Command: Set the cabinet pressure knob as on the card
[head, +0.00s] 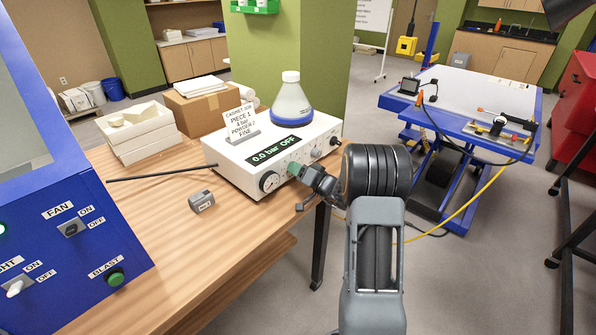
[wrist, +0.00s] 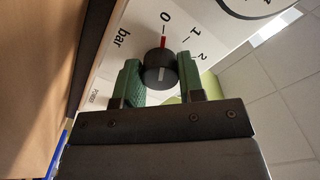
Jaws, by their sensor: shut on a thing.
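The white unit (head: 215,152) stands on the wooden bench, and its display (head: 275,149) reads "0.0 bar OFF". The job card (head: 240,124) stands on top of it; its small print seems to read "PIECE 1, 4 bar, POWDER 2, FINE". In the wrist view the black pressure knob (wrist: 153,58) sits beside a printed scale with 0, 1, 2 and "bar" visible. A red line on it points at 0. My gripper (wrist: 160,78) is shut on the knob, one green finger on each side. In the head view my gripper (head: 297,170) hides the knob.
A flask (head: 291,103) with a blue band stands on the unit. A round gauge (head: 269,181) is left of my gripper. A small grey block (head: 201,201) lies on the bench. The blue cabinet (head: 75,265) with switches is at left. Open floor lies right of the bench.

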